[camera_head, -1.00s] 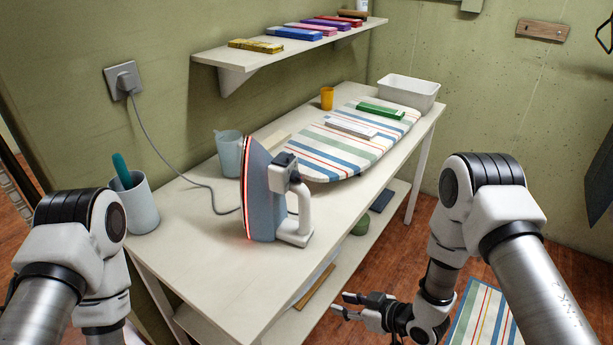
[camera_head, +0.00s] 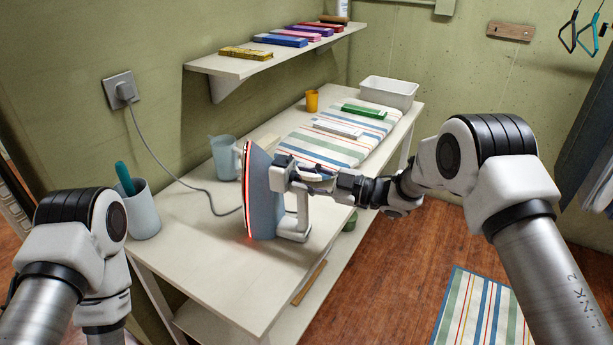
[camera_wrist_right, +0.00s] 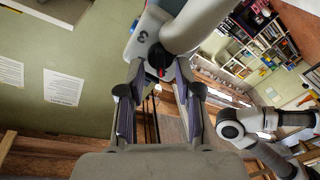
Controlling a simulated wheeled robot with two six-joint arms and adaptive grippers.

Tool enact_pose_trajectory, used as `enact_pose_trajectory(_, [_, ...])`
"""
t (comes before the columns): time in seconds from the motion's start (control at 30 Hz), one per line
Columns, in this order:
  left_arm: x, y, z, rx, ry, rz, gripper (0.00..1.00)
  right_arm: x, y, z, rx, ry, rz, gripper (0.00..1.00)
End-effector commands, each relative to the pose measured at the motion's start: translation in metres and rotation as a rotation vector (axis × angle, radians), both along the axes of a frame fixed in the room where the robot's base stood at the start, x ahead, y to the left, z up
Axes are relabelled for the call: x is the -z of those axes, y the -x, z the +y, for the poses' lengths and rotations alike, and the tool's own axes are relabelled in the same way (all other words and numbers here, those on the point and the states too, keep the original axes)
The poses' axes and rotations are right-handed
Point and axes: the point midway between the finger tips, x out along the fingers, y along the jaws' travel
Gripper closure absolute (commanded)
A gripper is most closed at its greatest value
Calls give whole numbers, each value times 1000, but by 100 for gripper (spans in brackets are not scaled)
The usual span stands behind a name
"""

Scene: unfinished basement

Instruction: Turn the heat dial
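The iron (camera_head: 262,195) stands on its heel on the white table (camera_head: 190,255), with its glowing red-edged soleplate facing left. Its heat dial shows in the right wrist view as a dark knob (camera_wrist_right: 160,62) with a red mark, on a pale surface bearing a "3". My right gripper (camera_head: 307,171) is at the upper right side of the iron. In the right wrist view, its fingers (camera_wrist_right: 159,75) are apart, one on each side of the dial; I cannot tell whether they touch it. Only upper links of my left arm show in the head view; its gripper is out of sight.
A grey cord runs from the iron to the wall socket (camera_head: 121,90). A pale blue jug (camera_head: 224,158) stands behind the iron and a cup (camera_head: 142,212) at the left. A striped ironing board (camera_head: 310,145) lies beyond. A shelf (camera_head: 225,65) overhangs the back.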

Motion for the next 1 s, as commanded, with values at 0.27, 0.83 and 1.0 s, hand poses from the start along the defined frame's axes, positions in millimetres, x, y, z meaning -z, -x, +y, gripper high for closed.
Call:
enact_pose_trajectory(0.27, [0,0,0,0,0,0,100,0,0,0,-1,1,0,100])
enact_pose_trajectory(0.83, [18,0,0,0,0,0,100,1,1,0,-1,56,-112,100])
enact_pose_trajectory(1.0, [18,0,0,0,0,0,100,1,1,0,-1,56,-111,66])
